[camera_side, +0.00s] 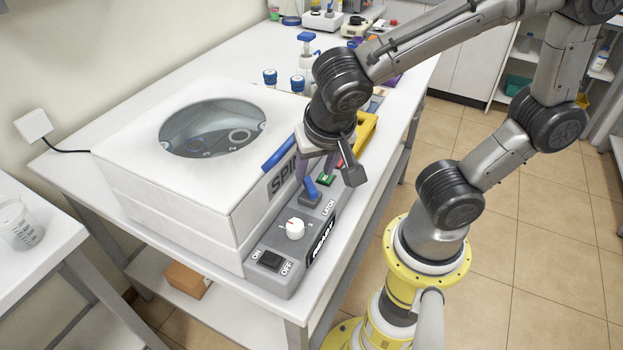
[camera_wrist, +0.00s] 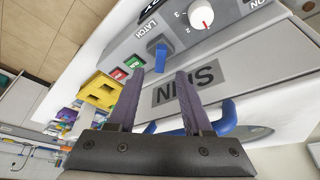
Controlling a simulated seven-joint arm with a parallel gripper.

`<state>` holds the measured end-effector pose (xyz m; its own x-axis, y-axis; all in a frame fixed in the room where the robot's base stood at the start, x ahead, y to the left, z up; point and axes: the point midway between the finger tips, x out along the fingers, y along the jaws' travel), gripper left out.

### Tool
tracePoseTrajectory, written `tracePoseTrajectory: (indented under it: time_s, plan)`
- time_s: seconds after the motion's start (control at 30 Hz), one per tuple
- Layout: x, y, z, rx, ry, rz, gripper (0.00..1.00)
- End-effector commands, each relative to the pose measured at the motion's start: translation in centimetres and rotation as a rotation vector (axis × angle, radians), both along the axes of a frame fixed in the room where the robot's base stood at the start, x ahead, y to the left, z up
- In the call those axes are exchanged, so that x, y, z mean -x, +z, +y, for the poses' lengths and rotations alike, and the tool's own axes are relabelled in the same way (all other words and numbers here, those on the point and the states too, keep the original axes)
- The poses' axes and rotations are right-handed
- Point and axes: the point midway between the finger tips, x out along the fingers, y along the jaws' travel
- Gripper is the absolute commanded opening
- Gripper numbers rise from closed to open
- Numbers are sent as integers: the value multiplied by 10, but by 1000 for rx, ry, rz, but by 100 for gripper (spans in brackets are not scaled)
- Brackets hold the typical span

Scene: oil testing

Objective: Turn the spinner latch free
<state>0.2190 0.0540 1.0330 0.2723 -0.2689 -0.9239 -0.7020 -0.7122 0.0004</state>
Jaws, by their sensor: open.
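The spinner (camera_side: 175,175) is a white box with a round window in its lid, which looks closed. Its latch (camera_side: 310,188) is a blue lever on the grey control panel, beside the word LATCH; it also shows in the wrist view (camera_wrist: 158,50). My gripper (camera_side: 318,172) is open, with its dark purple fingers pointing down at the panel near the latch. In the wrist view my gripper (camera_wrist: 159,73) has the latch lined up between and just beyond its fingertips. I cannot tell if either finger touches it. The arm's wrist hides part of the panel in the side view.
A blue lid handle (camera_side: 278,152) lies close to my gripper. The panel also has a white dial (camera_side: 295,228), an on-off switch (camera_side: 270,260) and green and red buttons (camera_wrist: 134,61). A yellow object (camera_side: 366,130) stands behind. Blue-capped bottles (camera_side: 270,78) stand farther back.

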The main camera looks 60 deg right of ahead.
Motion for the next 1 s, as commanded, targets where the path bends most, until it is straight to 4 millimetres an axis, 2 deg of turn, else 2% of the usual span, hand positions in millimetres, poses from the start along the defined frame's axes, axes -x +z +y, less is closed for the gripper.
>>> tracePoseTrajectory:
  time_s: [0.1, 0.3, 0.7, 0.77, 1.0]
  plan:
    - [-6, -20, -7, 2, -3, 2, 50]
    - [-12, -42, -12, 1, -2, 1, 50]
    - [-15, -49, -14, 0, 1, 0, 50]
    - [-15, -49, -14, 0, 1, 0, 43]
    - [-15, -49, -14, -1, 0, -1, 0]
